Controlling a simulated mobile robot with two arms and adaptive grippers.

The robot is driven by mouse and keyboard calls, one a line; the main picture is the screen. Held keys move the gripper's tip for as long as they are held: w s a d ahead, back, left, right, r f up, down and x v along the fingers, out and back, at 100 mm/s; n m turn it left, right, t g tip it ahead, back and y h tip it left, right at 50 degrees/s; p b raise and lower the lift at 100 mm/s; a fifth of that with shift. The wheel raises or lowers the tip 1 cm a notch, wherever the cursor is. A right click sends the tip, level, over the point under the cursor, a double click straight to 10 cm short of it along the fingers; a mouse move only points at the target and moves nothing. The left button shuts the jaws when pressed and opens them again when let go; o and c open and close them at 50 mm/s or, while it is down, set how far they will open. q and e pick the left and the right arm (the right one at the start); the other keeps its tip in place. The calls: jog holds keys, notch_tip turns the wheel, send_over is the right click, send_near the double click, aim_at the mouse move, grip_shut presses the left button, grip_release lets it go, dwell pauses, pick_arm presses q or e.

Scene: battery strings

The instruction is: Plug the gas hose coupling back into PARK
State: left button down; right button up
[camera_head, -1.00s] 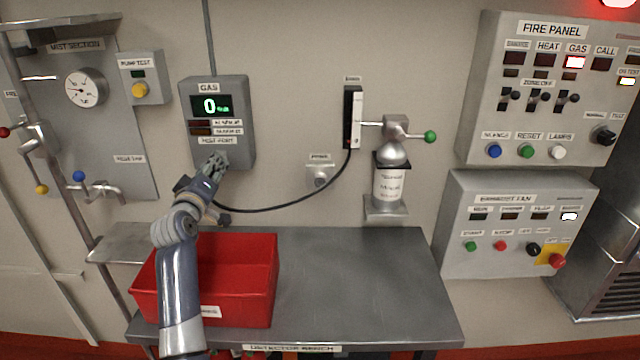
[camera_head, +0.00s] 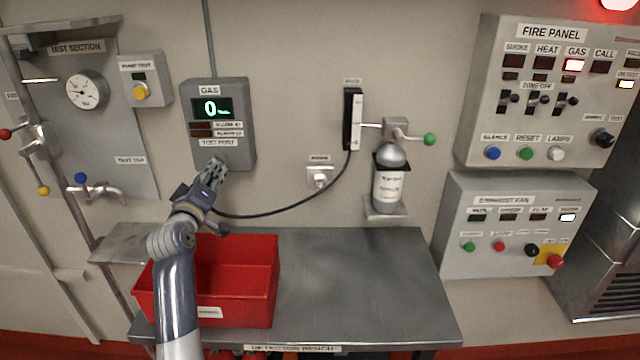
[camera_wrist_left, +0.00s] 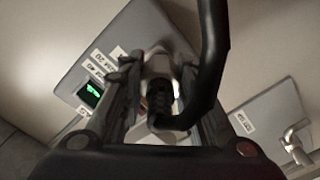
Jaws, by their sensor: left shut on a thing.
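My left gripper (camera_head: 213,172) is at the underside of the grey GAS detector box (camera_head: 221,105), by its test port. In the left wrist view the gripper (camera_wrist_left: 160,85) is shut on the hose coupling (camera_wrist_left: 160,75), a pale metal piece with a black ribbed end. Whether the coupling is seated in the test port or just clear of it, I cannot tell. The black gas hose (camera_head: 290,208) runs from the gripper in a sagging curve to the flow meter (camera_head: 352,120). The PARK socket (camera_head: 320,179) is on the wall, right of the gripper. My right gripper is not in view.
A red bin (camera_head: 262,260) stands on the metal detector bench (camera_head: 360,280), below my left arm. A gas bottle (camera_head: 388,188) with a green-knobbed valve (camera_head: 429,139) is right of PARK. The wall between the GAS box and PARK is clear apart from the hose.

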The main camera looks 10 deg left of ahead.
pick_arm(q)
jog(key=shift+p+v, duration=0.4)
jog(key=shift+v, duration=0.35)
dwell(0.3)
jog(key=shift+p+v, duration=0.6)
jog(key=shift+v, duration=0.65)
jog(key=shift+p+v, duration=0.5)
jog(key=shift+v, duration=0.75)
jog(key=shift+d, duration=0.1)
